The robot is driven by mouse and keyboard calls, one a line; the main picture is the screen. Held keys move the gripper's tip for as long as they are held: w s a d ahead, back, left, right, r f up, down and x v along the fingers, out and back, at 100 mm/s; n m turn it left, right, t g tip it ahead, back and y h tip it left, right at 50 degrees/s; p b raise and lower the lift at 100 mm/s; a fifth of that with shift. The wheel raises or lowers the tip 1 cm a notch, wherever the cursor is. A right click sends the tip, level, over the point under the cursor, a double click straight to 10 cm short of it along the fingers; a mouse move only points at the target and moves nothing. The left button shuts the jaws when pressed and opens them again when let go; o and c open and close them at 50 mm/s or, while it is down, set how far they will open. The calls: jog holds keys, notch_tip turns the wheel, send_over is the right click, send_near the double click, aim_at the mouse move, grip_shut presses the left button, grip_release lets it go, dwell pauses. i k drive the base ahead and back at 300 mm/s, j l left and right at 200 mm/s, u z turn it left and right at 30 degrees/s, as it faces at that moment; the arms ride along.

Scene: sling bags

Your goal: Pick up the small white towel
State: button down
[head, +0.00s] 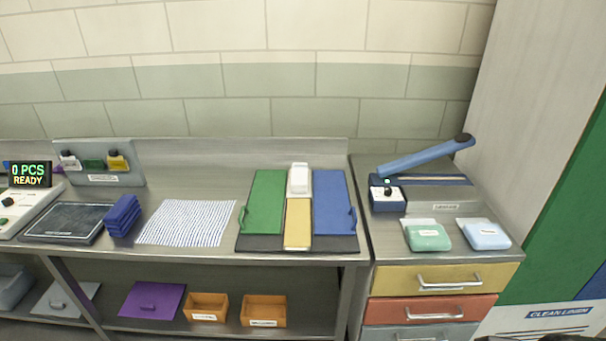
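A larger white cloth with blue stripes (187,222) lies flat on the steel table to the left.
The folding board has a green panel (262,203), a yellow panel (298,226) and a blue panel (334,203). Folded blue cloths (122,215) sit beside a dark scale plate (66,222). A blue-armed sealer (424,158) and two packs (427,236) stand on the right cabinet.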

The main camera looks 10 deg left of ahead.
aim_at(298, 184)
jog(key=i+j, duration=0.25)
jog(key=j, duration=0.15)
jog(key=i+j, duration=0.2)
jog(key=j, duration=0.15)
jog(key=i+j+z, duration=0.1)
jog(key=i+j, duration=0.15)
jog(key=j, duration=0.15)
jog(key=i+j, duration=0.25)
jog(key=j, duration=0.15)
jog(key=i+j+z, duration=0.1)
jog(key=j, duration=0.3)
jog(key=i+j, duration=0.3)
jog(key=j, duration=0.1)
